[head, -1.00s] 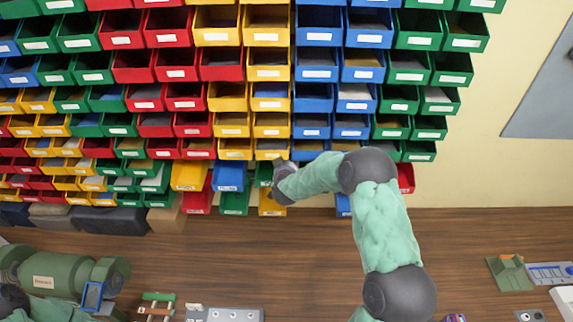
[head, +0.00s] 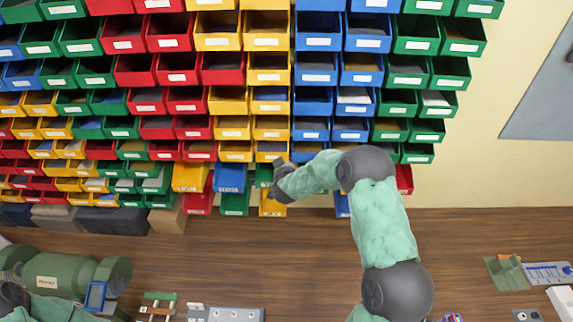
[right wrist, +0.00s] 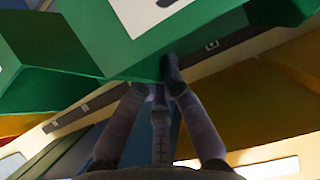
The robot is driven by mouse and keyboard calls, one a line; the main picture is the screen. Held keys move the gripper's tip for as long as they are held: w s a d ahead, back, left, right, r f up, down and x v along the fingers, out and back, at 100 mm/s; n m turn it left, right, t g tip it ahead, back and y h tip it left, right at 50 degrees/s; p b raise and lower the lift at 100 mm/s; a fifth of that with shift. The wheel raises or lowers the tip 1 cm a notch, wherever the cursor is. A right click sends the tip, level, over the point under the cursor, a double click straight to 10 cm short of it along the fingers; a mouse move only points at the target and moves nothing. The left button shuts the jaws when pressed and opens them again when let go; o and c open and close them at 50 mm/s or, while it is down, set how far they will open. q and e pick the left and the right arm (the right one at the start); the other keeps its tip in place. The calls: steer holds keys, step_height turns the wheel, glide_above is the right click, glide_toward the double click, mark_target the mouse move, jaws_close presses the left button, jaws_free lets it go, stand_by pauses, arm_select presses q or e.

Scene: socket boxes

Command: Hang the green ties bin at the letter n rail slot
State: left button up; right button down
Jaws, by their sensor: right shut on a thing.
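A green bin (right wrist: 120,45) with a white label fills the upper part of the right wrist view. My right gripper (right wrist: 157,82) is shut at its lower edge, with its fingertips against it. In the head view a green bin (head: 263,173) shows beside my right gripper (head: 281,175) at the lowest row of the wall, partly hidden by the wrist. I cannot read the bin labels or the rail letters. My left gripper is out of view; only part of my left arm shows at the lower left.
Rows of red, yellow, blue and green bins cover the wall. A blue bin (head: 230,178) and a yellow bin (head: 271,204) hang close to the right gripper. A wooden table (head: 260,260) lies below, with a green machine (head: 60,272) at left and small fixtures along its front.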

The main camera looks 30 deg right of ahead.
steer(key=shift+w+d+r, duration=0.1)
steer(key=shift+w+r, duration=0.05)
steer(key=shift+r, duration=0.1)
steer(key=shift+f, duration=0.1)
steer(key=shift+f+b, duration=0.4)
steer(key=shift+b, duration=0.15)
steer(key=shift+f, duration=0.2)
steer(key=shift+f+b, duration=0.3)
steer(key=shift+f, duration=0.15)
steer(key=shift+f, duration=0.1)
stand_by(0.5)
steer(key=shift+f+b, duration=0.1)
steer(key=shift+b, duration=0.35)
